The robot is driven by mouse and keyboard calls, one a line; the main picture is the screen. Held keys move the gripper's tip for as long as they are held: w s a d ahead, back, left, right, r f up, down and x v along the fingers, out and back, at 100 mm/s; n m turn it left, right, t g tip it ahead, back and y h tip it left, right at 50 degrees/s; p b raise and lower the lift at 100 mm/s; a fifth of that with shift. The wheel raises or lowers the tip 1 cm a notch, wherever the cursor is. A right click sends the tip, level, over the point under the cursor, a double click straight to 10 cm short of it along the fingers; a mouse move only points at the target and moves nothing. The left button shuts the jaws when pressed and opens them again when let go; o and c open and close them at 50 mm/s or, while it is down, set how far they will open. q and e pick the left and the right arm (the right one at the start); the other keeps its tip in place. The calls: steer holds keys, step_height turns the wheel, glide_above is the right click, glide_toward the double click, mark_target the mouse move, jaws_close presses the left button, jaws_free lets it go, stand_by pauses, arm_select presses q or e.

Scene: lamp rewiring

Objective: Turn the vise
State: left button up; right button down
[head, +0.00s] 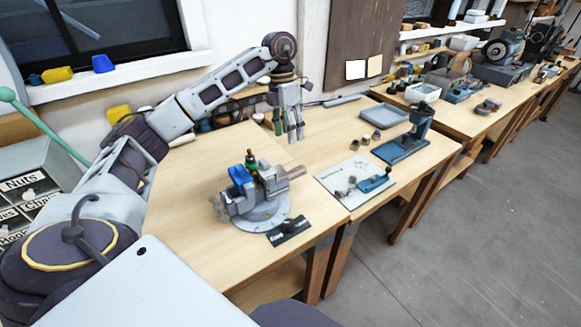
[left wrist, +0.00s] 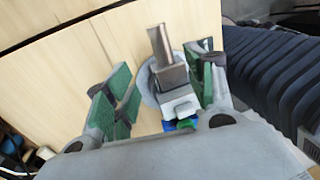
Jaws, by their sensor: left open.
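The vise (head: 250,195) stands on its round grey base on the near workbench, with something blue between its jaws and a small dark piece upright above it. My left gripper (head: 293,135) hangs above the bench, behind and to the right of the vise, and points down. In the left wrist view the vise (left wrist: 172,85) shows below, between the spread green-padded fingers (left wrist: 165,90) and nearer the right one. Part of the vise is hidden there by the gripper body. My right gripper is not in view.
A black plate (head: 289,231) lies at the bench's front edge by the vise. A white sheet (head: 335,183) with small parts, a blue stand (head: 405,148) and a grey-blue tray (head: 383,115) are to the right. Bench top left of the vise is clear.

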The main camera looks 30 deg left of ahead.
mark_target(294, 169)
arm_select(q)
steer(key=shift+d, duration=0.1)
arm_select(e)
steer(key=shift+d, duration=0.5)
arm_select(q)
steer(key=f, duration=0.4)
steer(key=d+f+p, duration=0.1)
steer(key=f, duration=0.4)
steer(key=s+d+f, duration=0.1)
steer(key=f, duration=0.3)
steer(key=shift+d+f+p, duration=0.25)
steer(key=shift+p, duration=0.1)
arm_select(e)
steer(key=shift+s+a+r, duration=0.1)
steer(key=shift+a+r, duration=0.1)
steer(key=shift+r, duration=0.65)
arm_select(q)
steer(key=shift+c, duration=0.3)
jaws_close()
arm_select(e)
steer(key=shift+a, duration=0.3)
